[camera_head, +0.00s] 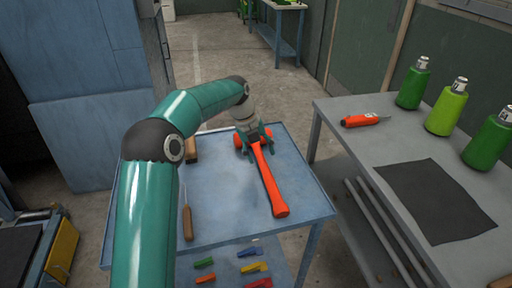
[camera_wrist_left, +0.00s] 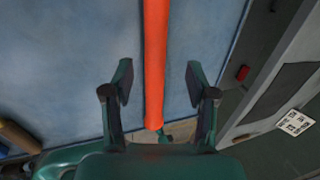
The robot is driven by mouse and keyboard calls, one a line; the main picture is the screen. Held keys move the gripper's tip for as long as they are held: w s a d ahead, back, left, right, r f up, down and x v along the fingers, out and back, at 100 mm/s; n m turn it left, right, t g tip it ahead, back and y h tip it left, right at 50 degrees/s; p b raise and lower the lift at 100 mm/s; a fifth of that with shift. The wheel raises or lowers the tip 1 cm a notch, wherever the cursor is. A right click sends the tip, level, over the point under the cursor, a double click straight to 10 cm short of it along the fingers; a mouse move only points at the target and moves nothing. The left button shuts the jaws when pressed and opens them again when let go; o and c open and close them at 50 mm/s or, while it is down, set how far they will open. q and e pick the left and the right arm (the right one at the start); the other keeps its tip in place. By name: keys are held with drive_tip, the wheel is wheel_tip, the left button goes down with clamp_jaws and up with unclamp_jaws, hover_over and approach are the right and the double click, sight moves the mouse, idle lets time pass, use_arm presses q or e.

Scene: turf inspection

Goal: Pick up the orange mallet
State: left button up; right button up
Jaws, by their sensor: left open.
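The orange mallet (camera_head: 267,180) lies on the blue table (camera_head: 222,205), its handle running toward the table's front right corner and its head partly hidden by my gripper. My left gripper (camera_head: 254,136) is at the far end of the mallet, by the head. In the left wrist view the orange handle (camera_wrist_left: 155,45) passes between the two spread fingers of my left gripper (camera_wrist_left: 158,82), with a gap on each side. The fingers are open and hold nothing. My right gripper is not in view.
A wooden-handled tool (camera_head: 187,222) and a brown block (camera_head: 191,150) lie on the table's left side. Small coloured clips (camera_head: 254,267) sit on the shelf below. A grey bench (camera_head: 350,150) at right holds an orange tool (camera_head: 365,119), green bottles (camera_head: 446,112) and a dark mat (camera_head: 435,200).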

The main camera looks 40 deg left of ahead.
sight(263, 165)
use_arm(q)
drive_tip(key=shift+s+p+x, duration=0.2)
drive_tip(key=shift+p+x, duration=0.1)
drive_tip(key=shift+x, duration=1.05)
drive_tip(key=shift+s+p+x, duration=0.2)
drive_tip(key=shift+p+x, duration=0.05)
drive_tip(key=shift+x, duration=1.15)
clamp_jaws()
